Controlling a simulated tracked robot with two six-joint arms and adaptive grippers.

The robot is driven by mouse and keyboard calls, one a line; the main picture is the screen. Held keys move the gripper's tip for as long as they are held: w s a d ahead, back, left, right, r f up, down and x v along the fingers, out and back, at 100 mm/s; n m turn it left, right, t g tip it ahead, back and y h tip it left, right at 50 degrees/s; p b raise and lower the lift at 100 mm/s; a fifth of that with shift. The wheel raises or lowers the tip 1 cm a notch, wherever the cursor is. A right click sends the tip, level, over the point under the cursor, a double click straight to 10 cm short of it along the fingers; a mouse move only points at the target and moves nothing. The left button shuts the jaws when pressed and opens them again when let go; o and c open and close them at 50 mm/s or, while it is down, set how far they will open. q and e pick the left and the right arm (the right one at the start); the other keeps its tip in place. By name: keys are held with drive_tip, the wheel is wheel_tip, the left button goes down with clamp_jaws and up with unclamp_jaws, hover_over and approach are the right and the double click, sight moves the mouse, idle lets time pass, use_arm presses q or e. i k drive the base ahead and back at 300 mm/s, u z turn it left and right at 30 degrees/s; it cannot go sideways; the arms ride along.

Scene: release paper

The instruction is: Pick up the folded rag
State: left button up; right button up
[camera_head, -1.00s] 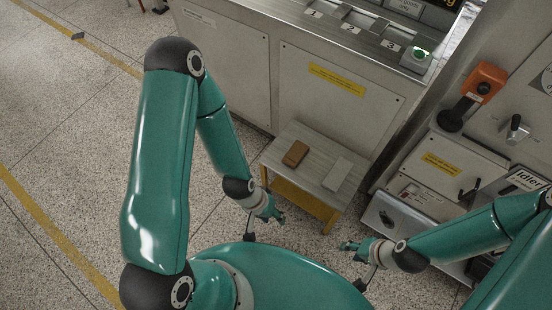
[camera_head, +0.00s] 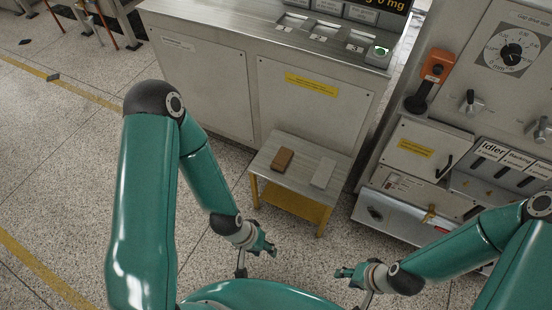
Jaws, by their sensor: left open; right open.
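A small metal-topped table (camera_head: 288,184) with yellow sides stands in front of the cabinet. On its top lie a brown block-like piece (camera_head: 282,159) at the left and a flat pale grey rectangular piece (camera_head: 323,173) at the right. The grey piece looks like the folded rag, but its cloth texture is too small to make out. My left gripper (camera_head: 268,247) is open and empty, below the table in the picture and apart from it. My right gripper (camera_head: 343,273) is open and empty, lower and to the right of the table, apart from both pieces.
A metal cabinet (camera_head: 210,85) with numbered slots and a green button (camera_head: 380,51) stands behind the table. A control panel (camera_head: 480,120) with an orange-topped lever (camera_head: 434,73) and knobs stands at the right. Speckled floor (camera_head: 60,150) is clear at the left.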

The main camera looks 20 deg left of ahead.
sight(283, 158)
drive_tip(key=u, duration=5.75)
drive_tip(key=k, duration=0.9)
drive_tip(key=z, duration=5.75)
